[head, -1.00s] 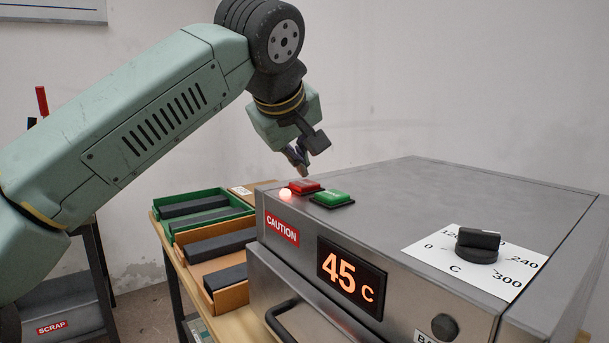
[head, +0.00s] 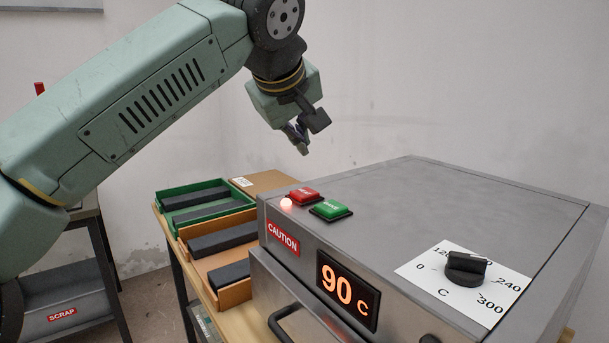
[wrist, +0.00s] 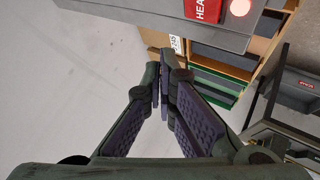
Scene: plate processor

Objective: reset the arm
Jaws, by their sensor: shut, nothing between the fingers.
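My gripper (head: 303,147) hangs in the air above the red button (head: 303,196) and green button (head: 330,209) on top of the steel processor, apart from both. In the wrist view my gripper (wrist: 162,80) shows its two fingers brought together with nothing between them. The processor (head: 400,200) has a display (head: 347,290) reading 90 C, a lit round lamp (head: 286,203) beside the red button, and a black dial knob (head: 466,268) on a white scale plate.
A scrap bin (head: 85,290) stands further left. The air above the processor is clear, with a pale wall behind.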

